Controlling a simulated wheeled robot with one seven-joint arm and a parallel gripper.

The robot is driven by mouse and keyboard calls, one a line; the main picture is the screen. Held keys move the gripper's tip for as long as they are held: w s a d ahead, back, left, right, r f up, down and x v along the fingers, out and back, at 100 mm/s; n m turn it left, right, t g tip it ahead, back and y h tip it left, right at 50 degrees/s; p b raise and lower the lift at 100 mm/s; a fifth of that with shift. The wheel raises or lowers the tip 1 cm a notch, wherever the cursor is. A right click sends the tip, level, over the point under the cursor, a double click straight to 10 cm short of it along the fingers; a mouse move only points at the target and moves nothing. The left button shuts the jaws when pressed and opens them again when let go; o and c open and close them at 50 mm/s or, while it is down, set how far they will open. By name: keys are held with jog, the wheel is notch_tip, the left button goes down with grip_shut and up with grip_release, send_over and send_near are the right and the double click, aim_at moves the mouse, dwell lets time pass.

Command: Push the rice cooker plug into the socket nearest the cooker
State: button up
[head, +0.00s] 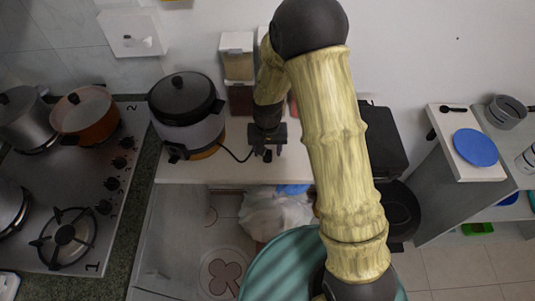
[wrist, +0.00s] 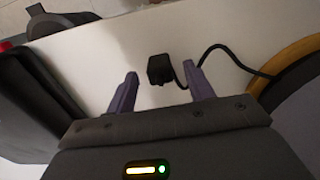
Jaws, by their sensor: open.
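The rice cooker (head: 188,128), dark-lidded with a grey body, stands on the white counter left of my gripper (head: 267,152). Its black cord runs right along the counter to the gripper. In the wrist view the black plug (wrist: 160,68) lies on the counter between the tips of my open purple fingers, with visible gaps on both sides. The cord (wrist: 228,54) leaves it on the right and loops toward the cooker (wrist: 295,100). A white wall box (head: 132,32) is up and left of the cooker; I cannot tell whether it is a socket.
Spice dispensers (head: 237,60) hang on the wall behind my arm. A stove (head: 75,185) with pots is at the left. A dark box (head: 383,140) stands right of my arm. A teal bin (head: 275,262) is below the counter's front. Bare counter (head: 225,172) lies in front of the cord.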

notch_tip(320, 180, down, 2)
jog(key=shift+f, duration=0.1)
jog(key=shift+c, duration=0.4)
jog(key=c, duration=1)
